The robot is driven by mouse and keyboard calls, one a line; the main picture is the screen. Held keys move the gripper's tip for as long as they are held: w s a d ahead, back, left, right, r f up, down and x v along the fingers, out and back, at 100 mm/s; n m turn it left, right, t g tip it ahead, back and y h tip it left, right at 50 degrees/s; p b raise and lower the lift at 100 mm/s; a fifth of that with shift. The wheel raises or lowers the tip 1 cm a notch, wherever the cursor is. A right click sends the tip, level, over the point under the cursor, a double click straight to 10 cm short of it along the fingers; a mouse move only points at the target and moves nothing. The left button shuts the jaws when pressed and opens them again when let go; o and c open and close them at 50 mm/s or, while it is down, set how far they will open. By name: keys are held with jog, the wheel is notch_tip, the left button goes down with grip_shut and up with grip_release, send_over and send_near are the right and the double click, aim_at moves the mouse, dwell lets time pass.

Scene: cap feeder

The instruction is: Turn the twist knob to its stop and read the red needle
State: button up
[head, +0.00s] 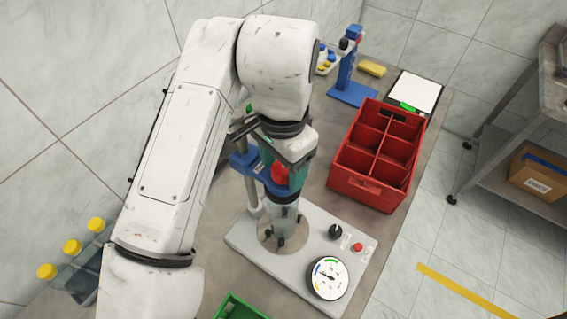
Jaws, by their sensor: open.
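The black twist knob (335,232) stands on the sloping grey panel of the capping station (300,262). The round white dial (327,277) sits in front of it, with blue, green and yellow arcs along its rim. The needle is too small for its colour or reading to be clear. My gripper (289,147) is at the end of my arm, above and behind the panel, up and to the left of the knob and apart from it. Its fingers are mostly hidden by my wrist and blend with the station's head; it is open.
A red button (358,247) is right of the knob. A blue-and-red capping head (262,170) stands under my wrist. A red divided crate (369,193) is behind right, a green bin (238,308) at the front. Yellow-capped bottles (72,247) stand left.

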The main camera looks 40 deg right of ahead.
jog(key=shift+o, duration=1.2)
jog(key=shift+r, duration=0.1)
jog(key=shift+r+p, duration=2.65)
jog(key=shift+r, duration=0.8)
